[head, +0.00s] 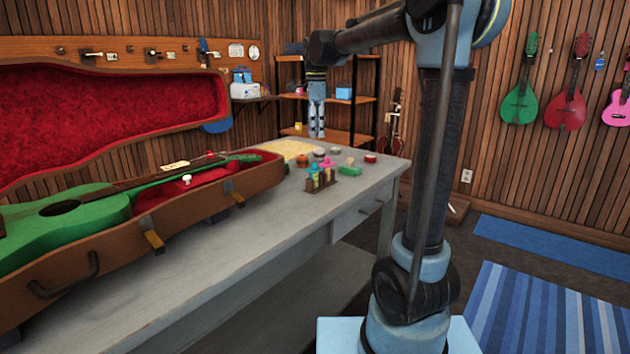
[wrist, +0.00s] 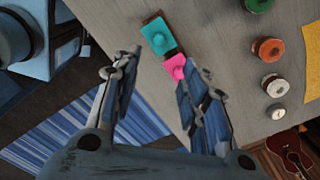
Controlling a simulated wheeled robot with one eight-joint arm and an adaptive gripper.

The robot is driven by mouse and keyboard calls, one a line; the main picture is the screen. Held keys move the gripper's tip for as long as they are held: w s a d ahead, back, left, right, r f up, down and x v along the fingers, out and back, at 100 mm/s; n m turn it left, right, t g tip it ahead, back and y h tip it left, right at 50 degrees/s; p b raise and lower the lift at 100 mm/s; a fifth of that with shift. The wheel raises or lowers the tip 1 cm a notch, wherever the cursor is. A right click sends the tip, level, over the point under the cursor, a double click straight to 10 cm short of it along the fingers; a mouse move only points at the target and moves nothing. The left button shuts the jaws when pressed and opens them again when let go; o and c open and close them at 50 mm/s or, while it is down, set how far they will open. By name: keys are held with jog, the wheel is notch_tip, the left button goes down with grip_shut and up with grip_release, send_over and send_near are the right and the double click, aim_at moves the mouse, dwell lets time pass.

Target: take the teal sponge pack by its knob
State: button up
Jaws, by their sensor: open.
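The teal sponge pack (wrist: 158,35) shows in the wrist view as a flat teal square with a small knob on top, at one end of a brown base. A pink square with a similar knob (wrist: 174,66) lies right beside it. My gripper (wrist: 159,66) is open and empty, its two fingers spread. The right finger overlaps the edge of the pink one, and the teal pack lies beyond the fingertips, untouched. In the head view my gripper (head: 316,122) hangs pointing down above the far end of the grey table; the small coloured things there are hard to tell apart.
The grey table (head: 225,255) carries an open brown case with a green ukulele (head: 62,215). In the wrist view orange (wrist: 268,48), white (wrist: 272,85) and green (wrist: 258,5) round pieces stand to the right. A yellow cloth (wrist: 312,50) lies beyond. A striped rug (head: 545,315) covers the floor.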

send_over(314, 176)
jog(key=w, duration=0.1)
jog(key=f, duration=0.6)
jog(key=shift+w+d+f, duration=0.1)
jog(key=shift+d+f, duration=0.05)
jog(key=shift+d, duration=0.2)
jog(key=f, duration=0.3)
jog(key=shift+a+f, duration=0.35)
jog(key=shift+f, duration=0.75)
grip_shut()
